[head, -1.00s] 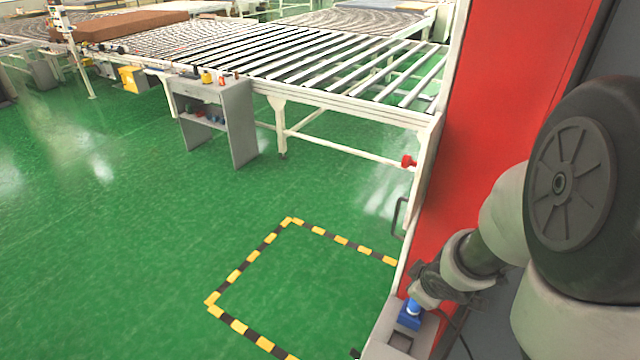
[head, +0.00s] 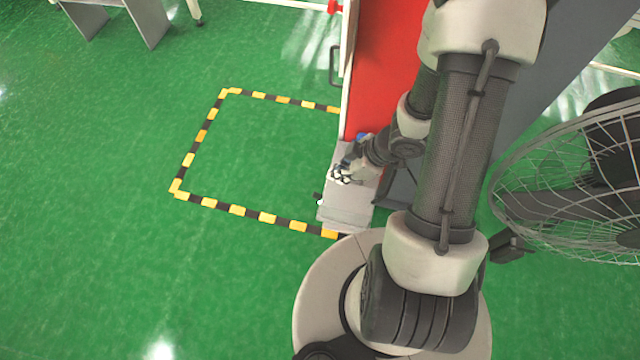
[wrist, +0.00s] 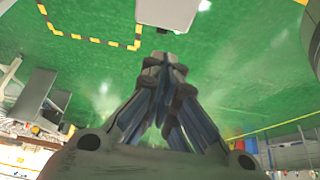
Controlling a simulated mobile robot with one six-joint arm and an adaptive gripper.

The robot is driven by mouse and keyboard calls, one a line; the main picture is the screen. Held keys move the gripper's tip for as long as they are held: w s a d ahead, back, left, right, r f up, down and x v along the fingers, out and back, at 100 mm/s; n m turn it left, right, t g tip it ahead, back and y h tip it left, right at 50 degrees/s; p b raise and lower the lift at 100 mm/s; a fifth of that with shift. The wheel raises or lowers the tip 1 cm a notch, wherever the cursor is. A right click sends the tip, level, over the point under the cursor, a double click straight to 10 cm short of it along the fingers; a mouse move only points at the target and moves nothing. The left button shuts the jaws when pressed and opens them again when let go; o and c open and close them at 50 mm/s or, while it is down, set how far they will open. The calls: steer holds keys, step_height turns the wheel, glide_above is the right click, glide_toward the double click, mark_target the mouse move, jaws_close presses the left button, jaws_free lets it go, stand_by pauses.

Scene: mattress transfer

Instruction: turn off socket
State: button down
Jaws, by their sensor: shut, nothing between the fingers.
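My gripper (head: 341,177) is small in the head view, at the top of a low grey-white box (head: 345,208) beside the red panel. In the wrist view my gripper (wrist: 162,64) is shut, its fingertips together with nothing between them. A small blue part (head: 361,137) shows just behind the gripper at the box's far end. It may be the socket, but it is partly hidden by my wrist and its switch state cannot be made out. I cannot tell whether the fingertips touch the box.
A tall red panel (head: 384,70) with a dark handle (head: 336,66) rises behind the gripper. A caged fan (head: 575,190) stands on the right. Yellow-black tape (head: 238,210) marks a clear square of green floor on the left. A grey stand (head: 120,18) is at the top left.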

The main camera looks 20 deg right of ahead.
mark_target(316, 194)
steer(key=b+x, duration=0.8)
steer(key=x, duration=0.6)
steer(key=shift+w+a+f+g+h+p, duration=0.15)
steer(key=shift+g+h+p, duration=0.1)
steer(key=shift+h+p, duration=0.25)
steer(key=shift+w+a+r+g+h+p, duration=0.15)
steer(key=shift+g+h+p, duration=0.15)
steer(key=shift+p, duration=0.4)
steer(key=f+g+h+p, duration=0.1)
steer(key=p, duration=0.3)
steer(key=a+f+g+h+p, duration=0.1)
steer(key=h+p, duration=0.1)
steer(key=p, duration=0.2)
steer(key=w+f+g+h+p, duration=0.1)
steer(key=h+p, duration=0.1)
steer(key=p, duration=0.3)
steer(key=shift+w+a+g, duration=0.1)
steer(key=shift+a+g, duration=0.15)
steer(key=shift+d, duration=0.1)
steer(key=shift+s+d+r+b, duration=0.3)
steer(key=shift+s+d+r, duration=0.1)
steer(key=shift+d, duration=0.1)
